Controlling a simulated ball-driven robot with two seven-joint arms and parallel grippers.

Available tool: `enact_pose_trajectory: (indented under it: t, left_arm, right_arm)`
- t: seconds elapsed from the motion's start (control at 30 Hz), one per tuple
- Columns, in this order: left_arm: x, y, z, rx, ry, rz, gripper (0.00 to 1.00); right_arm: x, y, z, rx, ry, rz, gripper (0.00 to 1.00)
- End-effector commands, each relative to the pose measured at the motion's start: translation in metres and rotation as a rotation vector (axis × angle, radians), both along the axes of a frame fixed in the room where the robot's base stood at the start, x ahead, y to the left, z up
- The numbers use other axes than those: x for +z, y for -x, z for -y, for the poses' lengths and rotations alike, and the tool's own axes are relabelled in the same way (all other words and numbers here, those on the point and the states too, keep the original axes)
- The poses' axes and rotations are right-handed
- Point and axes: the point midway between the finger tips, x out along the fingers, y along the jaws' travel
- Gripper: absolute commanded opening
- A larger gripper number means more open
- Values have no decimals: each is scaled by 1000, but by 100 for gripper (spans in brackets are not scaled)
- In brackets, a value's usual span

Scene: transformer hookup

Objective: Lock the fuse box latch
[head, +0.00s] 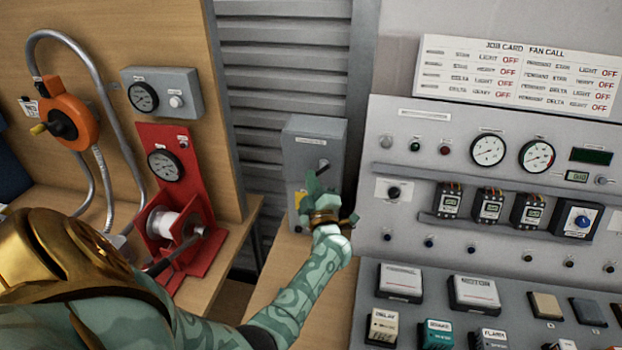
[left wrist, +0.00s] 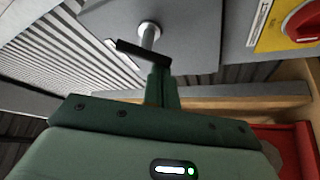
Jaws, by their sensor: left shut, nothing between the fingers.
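The grey fuse box (head: 303,145) stands on the wooden bench against the slatted shutter. Its latch (head: 322,166) is a short handle on the front face. In the left wrist view the latch (left wrist: 142,50) shows as a black bar on a silver round shaft, tilted down to the right. My left gripper (head: 315,186) is in front of the box, just below the latch. Its fingers are shut and empty. In the left wrist view the fingertips (left wrist: 159,75) overlap the bar's right end; I cannot tell whether they touch. My right gripper is out of view.
A yellow plate with a red rotary knob (left wrist: 303,20) sits beside the latch. A control panel (head: 450,115) with gauges stands close on the right. A red winch stand (head: 185,150) and an orange round device (head: 68,120) are on the left.

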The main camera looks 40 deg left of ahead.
Motion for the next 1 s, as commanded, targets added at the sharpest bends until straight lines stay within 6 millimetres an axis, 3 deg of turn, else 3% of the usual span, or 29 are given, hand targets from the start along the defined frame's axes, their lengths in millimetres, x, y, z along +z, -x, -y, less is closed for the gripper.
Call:
enact_pose_trajectory:
  t: [1.0]
  left_arm:
    - [-5, -2, 5, 0, 265, 144, 0]
  right_arm:
    - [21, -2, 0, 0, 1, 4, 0]
